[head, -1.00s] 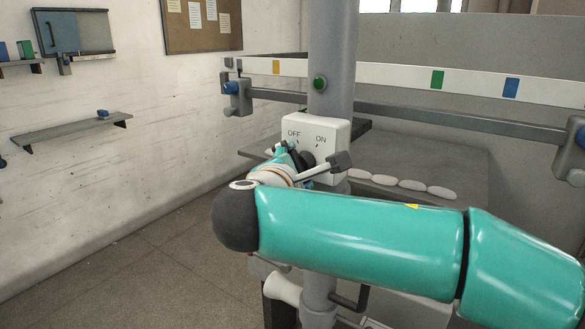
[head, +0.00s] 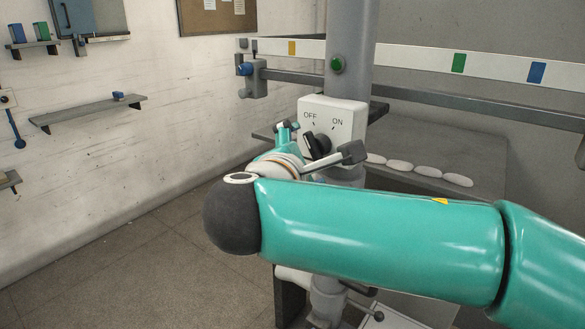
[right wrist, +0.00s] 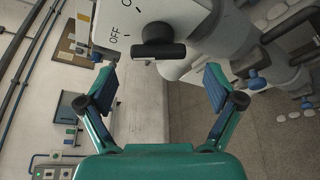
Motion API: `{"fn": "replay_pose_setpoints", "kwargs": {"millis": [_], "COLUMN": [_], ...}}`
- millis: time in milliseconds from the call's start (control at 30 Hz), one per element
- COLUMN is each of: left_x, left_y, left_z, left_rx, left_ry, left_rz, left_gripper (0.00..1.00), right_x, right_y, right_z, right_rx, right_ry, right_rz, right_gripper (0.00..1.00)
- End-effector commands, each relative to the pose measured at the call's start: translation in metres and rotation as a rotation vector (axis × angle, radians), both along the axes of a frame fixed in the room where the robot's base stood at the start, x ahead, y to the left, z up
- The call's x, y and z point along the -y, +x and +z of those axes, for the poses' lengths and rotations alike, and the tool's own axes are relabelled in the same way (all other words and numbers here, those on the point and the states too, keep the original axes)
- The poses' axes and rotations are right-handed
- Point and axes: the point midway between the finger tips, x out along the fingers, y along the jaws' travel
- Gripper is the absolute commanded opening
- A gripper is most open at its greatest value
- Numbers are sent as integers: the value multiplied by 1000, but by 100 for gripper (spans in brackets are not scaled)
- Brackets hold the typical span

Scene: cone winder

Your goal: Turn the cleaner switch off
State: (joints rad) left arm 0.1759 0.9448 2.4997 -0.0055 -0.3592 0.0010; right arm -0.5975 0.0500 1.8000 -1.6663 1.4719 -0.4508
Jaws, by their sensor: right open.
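The cleaner switch is a white box (head: 346,112) on the grey column, marked OFF and ON, with a black knob (head: 317,146). In the head view the knob's bar leans up and left, to the OFF side. The knob (right wrist: 160,42) also shows in the right wrist view, beyond the fingertips. My right gripper (head: 319,141) is in front of the box, with its fingers spread. In the right wrist view my right gripper (right wrist: 160,80) is open and empty, apart from the knob. My left gripper is not in view.
A white rail (head: 420,57) with coloured marks and a grey bar run across behind the column. A green button (head: 337,64) sits above the switch. Several pale oval pieces (head: 414,168) lie on the grey surface at right. Wall shelves (head: 85,114) stand at left.

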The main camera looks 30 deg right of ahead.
Motion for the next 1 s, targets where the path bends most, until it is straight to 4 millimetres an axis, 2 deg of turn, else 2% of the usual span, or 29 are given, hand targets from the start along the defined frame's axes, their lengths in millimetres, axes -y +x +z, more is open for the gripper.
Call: {"fn": "replay_pose_setpoints", "kwargs": {"millis": [200, 400, 1000], "left_x": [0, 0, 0], "left_y": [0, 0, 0], "left_z": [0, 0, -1], "left_rx": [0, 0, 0], "left_ry": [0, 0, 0], "left_rz": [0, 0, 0], "left_gripper": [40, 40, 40], "right_x": [-34, -52, -57], "right_y": [-30, -47, -52], "right_z": [8, 13, 14], "right_rx": [0, -2, -3], "right_ry": [-1, 0, -1], "right_rz": [5, 2, 0], "right_gripper": [92, 92, 92]}}
